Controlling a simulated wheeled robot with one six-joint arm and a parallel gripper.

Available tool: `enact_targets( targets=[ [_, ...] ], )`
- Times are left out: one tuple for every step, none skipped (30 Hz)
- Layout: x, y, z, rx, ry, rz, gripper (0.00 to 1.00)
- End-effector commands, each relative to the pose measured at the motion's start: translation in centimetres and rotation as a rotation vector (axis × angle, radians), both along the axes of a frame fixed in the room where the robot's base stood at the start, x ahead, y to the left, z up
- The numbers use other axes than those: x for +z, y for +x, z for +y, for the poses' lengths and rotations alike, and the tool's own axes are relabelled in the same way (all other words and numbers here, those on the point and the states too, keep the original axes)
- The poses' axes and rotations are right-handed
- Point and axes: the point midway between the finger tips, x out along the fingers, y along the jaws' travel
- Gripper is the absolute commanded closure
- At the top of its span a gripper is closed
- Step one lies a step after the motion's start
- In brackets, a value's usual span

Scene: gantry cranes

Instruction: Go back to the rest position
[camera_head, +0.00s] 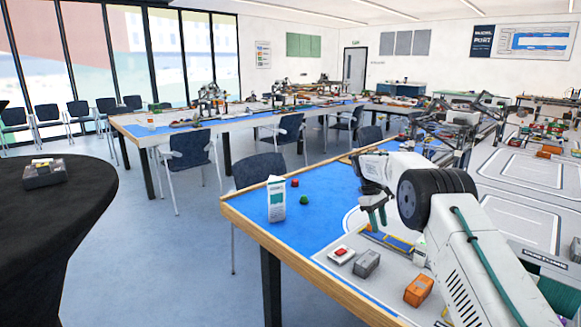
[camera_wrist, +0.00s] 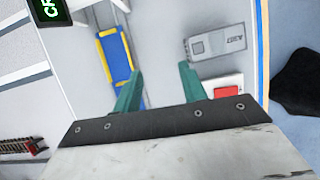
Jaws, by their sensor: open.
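My gripper (camera_head: 376,217) hangs over the near table, pointing down, with its green fingers apart. In the wrist view my gripper (camera_wrist: 160,85) shows two green fingers spread with nothing between them. Below it lie a blue and yellow piece (camera_wrist: 116,57), a grey box (camera_wrist: 216,43) and a white block with a red top (camera_wrist: 225,86). In the head view the red-topped block (camera_head: 341,254), the grey box (camera_head: 367,263) and an orange box (camera_head: 418,290) stand along the table's near edge. My arm hides part of the table behind it.
The near table (camera_head: 300,243) has a wooden rim and blue surface. A white carton (camera_head: 276,199), a red piece (camera_head: 295,183) and a green piece (camera_head: 303,200) stand on it. A round black table (camera_head: 75,210) is at left. Chairs (camera_head: 188,154) line the far table.

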Motion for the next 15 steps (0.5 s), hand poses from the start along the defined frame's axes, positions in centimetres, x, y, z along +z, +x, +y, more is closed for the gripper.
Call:
enact_targets(
  targets=[
    [0.5, -0.2, 0.5, 0.001, 0.002, -0.001, 0.58],
    [0.8, -0.3, 0.8, 0.0, 0.001, -0.003, 0.58],
    [1.3, -0.4, 1.1, -0.002, 0.002, -0.008, 0.58],
    [1.7, -0.5, 1.3, -0.003, 0.002, -0.011, 0.58],
    [2.0, -0.6, 1.4, -0.005, 0.003, -0.012, 0.58],
    [2.6, -0.8, 1.5, -0.008, 0.003, -0.017, 0.58],
    [3.0, -0.9, 1.5, -0.012, 0.004, -0.02, 0.58],
    [3.5, -1.1, 1.5, -0.016, 0.005, -0.024, 0.58],
    [4.2, -1.3, 1.5, -0.023, 0.006, -0.031, 0.58],
    [4.7, -1.6, 1.5, -0.028, 0.007, -0.034, 0.58],
    [5.4, -1.8, 1.5, -0.033, 0.007, -0.04, 0.58],
    [6.2, -2.2, 1.5, -0.041, 0.008, -0.045, 0.58],
    [6.9, -2.5, 1.5, -0.047, 0.009, -0.051, 0.58],
    [7.5, -2.9, 1.4, -0.054, 0.01, -0.056, 0.58],
    [8.5, -3.4, 1.4, -0.064, 0.011, -0.063, 0.58]
  ],
)
